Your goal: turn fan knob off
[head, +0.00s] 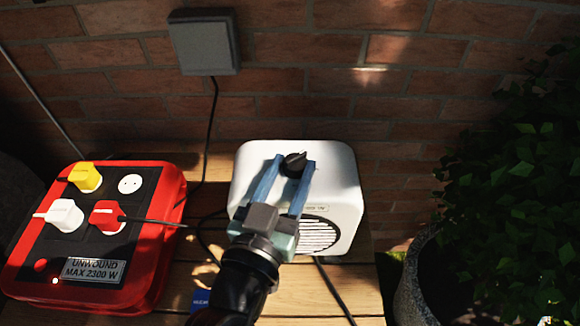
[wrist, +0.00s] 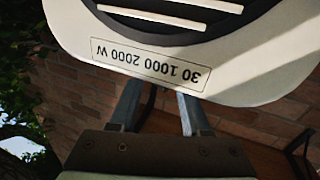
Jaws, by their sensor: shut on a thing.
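The fan is a white box-shaped heater (head: 340,180) standing on the wooden table, with a round slatted grille on its front. Its black knob (head: 296,158) is on the top face. My gripper (head: 292,168) reaches over the top from the front, with one blue finger on each side of the knob, shut on it. In the wrist view, the heater (wrist: 240,85) appears upside down with a label (wrist: 150,64) reading "30 1000 2000 W". There my gripper's fingers run behind the heater's edge, so the fingertips and knob are hidden.
A red power box (head: 160,230) with several plugs and a "MAX 2300 W" label sits left of the heater. Cables run across the table (head: 330,308). A grey wall box (head: 205,45) is on the brick wall behind. A leafy plant (head: 510,200) in a stone pot is at right.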

